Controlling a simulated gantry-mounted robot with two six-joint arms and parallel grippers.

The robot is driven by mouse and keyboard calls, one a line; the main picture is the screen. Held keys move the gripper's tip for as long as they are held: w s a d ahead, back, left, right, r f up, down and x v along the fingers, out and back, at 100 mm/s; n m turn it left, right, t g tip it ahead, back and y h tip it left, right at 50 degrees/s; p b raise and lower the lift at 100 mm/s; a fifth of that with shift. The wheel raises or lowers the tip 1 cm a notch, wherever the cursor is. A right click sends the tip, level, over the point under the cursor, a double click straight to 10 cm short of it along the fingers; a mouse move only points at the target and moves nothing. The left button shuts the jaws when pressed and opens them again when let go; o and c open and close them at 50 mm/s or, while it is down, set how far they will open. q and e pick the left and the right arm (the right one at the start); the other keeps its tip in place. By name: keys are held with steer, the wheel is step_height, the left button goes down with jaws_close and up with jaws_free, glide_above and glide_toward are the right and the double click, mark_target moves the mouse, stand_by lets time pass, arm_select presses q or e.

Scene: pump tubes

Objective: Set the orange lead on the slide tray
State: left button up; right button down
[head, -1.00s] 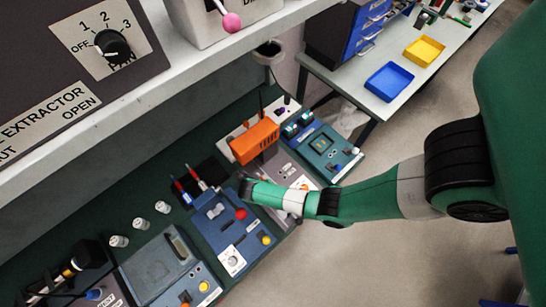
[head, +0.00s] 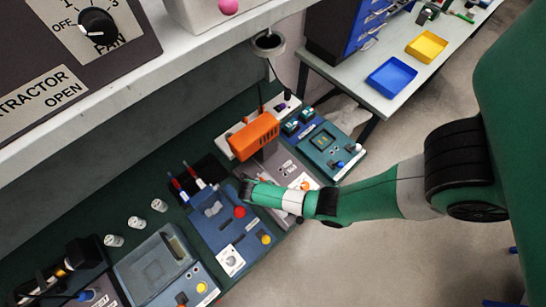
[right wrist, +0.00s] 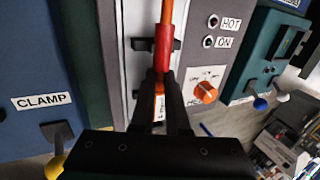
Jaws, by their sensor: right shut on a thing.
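My right gripper (right wrist: 160,85) is shut on the orange lead (right wrist: 166,12), which carries a red sleeve (right wrist: 163,45). The lead runs up and away from the fingertips in the right wrist view. Below it is a grey unit with a pale recessed strip (right wrist: 128,12) and a dark crosspiece, which looks like the slide tray. I cannot tell whether the lead touches it. In the head view my right gripper (head: 246,190) is over the near left part of the grey unit (head: 285,168), and the lead is not clearly visible there. My left gripper is not in view.
An orange housing (head: 254,135) stands on the grey unit. The blue clamp unit (head: 220,215) is left of it, with a dark tool rest (head: 205,168) behind. A teal unit (head: 328,145) is to the right. Blue (head: 391,78) and yellow (head: 427,47) trays are on the far table.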

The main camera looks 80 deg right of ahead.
steer(key=c, duration=0.8)
jaws_free()
steer(key=shift+c, duration=0.2)
steer(key=p+v, duration=0.3)
steer(key=v, duration=0.8)
steer(key=shift+r, duration=0.3)
